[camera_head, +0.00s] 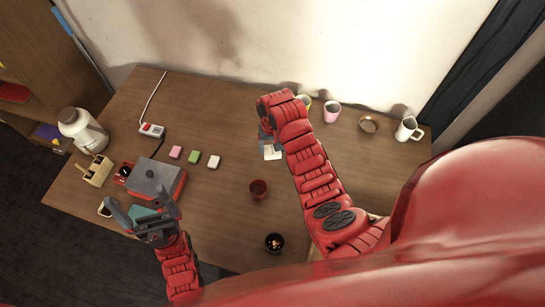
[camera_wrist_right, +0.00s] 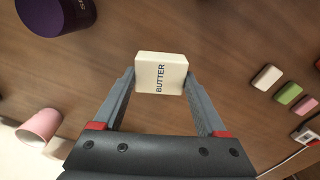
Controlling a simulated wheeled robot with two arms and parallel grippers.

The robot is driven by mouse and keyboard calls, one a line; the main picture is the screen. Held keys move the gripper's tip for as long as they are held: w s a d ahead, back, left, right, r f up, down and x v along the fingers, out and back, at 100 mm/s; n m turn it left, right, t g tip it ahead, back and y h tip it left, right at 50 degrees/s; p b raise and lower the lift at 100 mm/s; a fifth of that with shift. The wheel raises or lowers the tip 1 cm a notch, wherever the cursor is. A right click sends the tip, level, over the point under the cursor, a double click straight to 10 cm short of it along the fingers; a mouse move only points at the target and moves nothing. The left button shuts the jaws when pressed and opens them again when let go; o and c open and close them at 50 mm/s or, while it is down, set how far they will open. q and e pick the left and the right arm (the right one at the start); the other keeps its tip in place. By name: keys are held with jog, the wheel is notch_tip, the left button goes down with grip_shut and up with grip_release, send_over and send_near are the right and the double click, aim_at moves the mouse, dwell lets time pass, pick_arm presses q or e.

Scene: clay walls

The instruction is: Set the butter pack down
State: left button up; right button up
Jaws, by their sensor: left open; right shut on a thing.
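The butter pack (camera_wrist_right: 160,75) is a small cream block with "BUTTER" printed on it. My right gripper (camera_wrist_right: 160,84) is shut on it, with one finger at each side. In the head view the pack (camera_head: 272,153) shows as a pale patch below my right gripper (camera_head: 266,138), partly hidden by the arm. I cannot tell whether the pack touches the table (camera_head: 225,130). My left gripper (camera_head: 152,215) is open and empty over the table's left front, near a grey-lidded red box (camera_head: 155,180).
Pink, green and white blocks (camera_head: 194,157) and a power strip (camera_head: 152,131) lie left of the pack. A dark red cup (camera_head: 259,189) and dark bowl (camera_head: 274,242) stand nearer me. A pink cup (camera_head: 332,111), brown bowl (camera_head: 369,124) and white mug (camera_head: 407,129) stand back right.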

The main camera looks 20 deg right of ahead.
aim_at(273, 161)
jog(key=shift+f+p, duration=0.8)
jog(key=shift+f, duration=2.05)
jog(key=shift+f, duration=0.2)
jog(key=o, duration=1.4)
jog(key=shift+r, duration=0.1)
